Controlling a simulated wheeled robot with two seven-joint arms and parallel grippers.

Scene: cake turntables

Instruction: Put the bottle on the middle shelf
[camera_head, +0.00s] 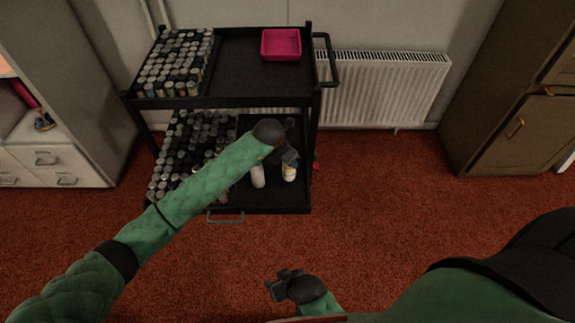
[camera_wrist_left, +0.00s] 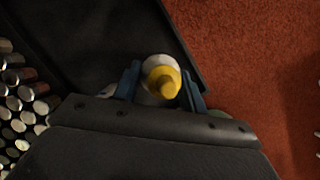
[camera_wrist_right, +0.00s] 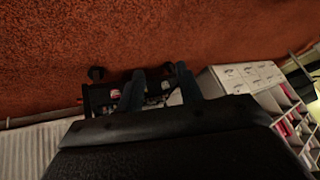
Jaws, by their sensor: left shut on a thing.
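The bottle (camera_head: 289,173) is pale with a yellow top; it also shows in the left wrist view (camera_wrist_left: 163,80), between the two fingers. My left gripper (camera_head: 290,158) is shut on it from above, over the right part of the cart's lower visible shelf (camera_head: 270,203). The bottle looks upright; I cannot tell whether its base touches the shelf. A second pale bottle or cup (camera_head: 258,177) stands just left of it, partly hidden by my left arm. My right gripper (camera_head: 279,284) is open and empty over the carpet, with its fingers apart in the right wrist view (camera_wrist_right: 160,85).
The black cart's top shelf (camera_head: 235,75) holds many small cans or jars at left and a pink tray (camera_head: 281,44) at right. More cans (camera_head: 185,150) fill the lower shelf's left side. A radiator (camera_head: 385,90) and a brown cabinet (camera_head: 510,100) stand right. Carpet is clear in front.

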